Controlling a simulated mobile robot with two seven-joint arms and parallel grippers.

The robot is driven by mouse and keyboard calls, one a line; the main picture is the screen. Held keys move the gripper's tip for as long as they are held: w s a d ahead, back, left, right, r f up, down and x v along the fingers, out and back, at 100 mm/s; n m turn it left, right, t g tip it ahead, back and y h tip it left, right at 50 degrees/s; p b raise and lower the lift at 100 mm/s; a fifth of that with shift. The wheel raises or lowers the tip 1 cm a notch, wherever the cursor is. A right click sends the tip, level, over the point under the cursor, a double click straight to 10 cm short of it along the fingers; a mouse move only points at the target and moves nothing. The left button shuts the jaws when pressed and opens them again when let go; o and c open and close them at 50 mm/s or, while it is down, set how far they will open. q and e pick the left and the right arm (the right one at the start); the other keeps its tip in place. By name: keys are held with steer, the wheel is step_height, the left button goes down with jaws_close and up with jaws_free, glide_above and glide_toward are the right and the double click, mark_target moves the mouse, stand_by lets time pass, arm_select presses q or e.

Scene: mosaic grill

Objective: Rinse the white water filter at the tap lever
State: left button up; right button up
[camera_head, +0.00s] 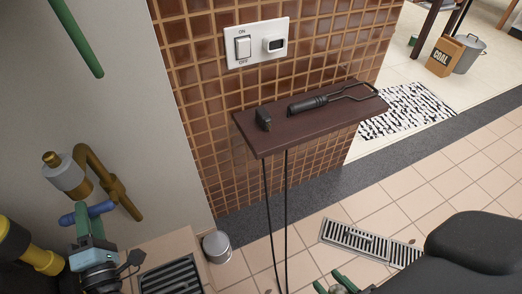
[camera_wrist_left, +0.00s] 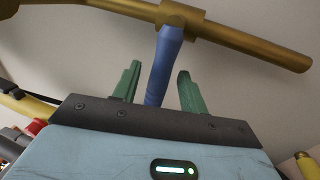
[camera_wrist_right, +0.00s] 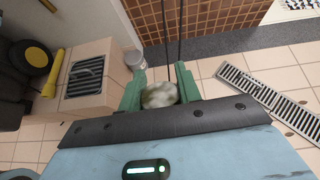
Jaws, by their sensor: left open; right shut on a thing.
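The blue tap lever (camera_head: 88,213) hangs on a brass pipe (camera_head: 110,185) at the left of the head view. My left gripper (camera_wrist_left: 157,85) is open, and in the left wrist view the blue lever (camera_wrist_left: 165,60) stands between its two green fingers. My right gripper (camera_wrist_right: 160,90) is shut on a mottled whitish, dirty-looking round thing (camera_wrist_right: 159,95), which looks like the water filter. In the head view only the green finger parts of my right gripper (camera_head: 337,284) show at the bottom, and the held thing is hidden there.
A tiled basin with a dark grate (camera_head: 170,277) is below the tap. A grey metal can (camera_head: 217,246) stands beside it. A dark shelf (camera_head: 312,115) with a black-handled tool juts from the tiled wall, cords hanging below. A floor drain (camera_head: 370,243) lies on the right.

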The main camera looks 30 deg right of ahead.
arm_select(q)
steer(key=shift+w+r, duration=0.2)
steer(key=shift+w, duration=0.5)
steer(key=shift+c, duration=0.4)
jaws_close()
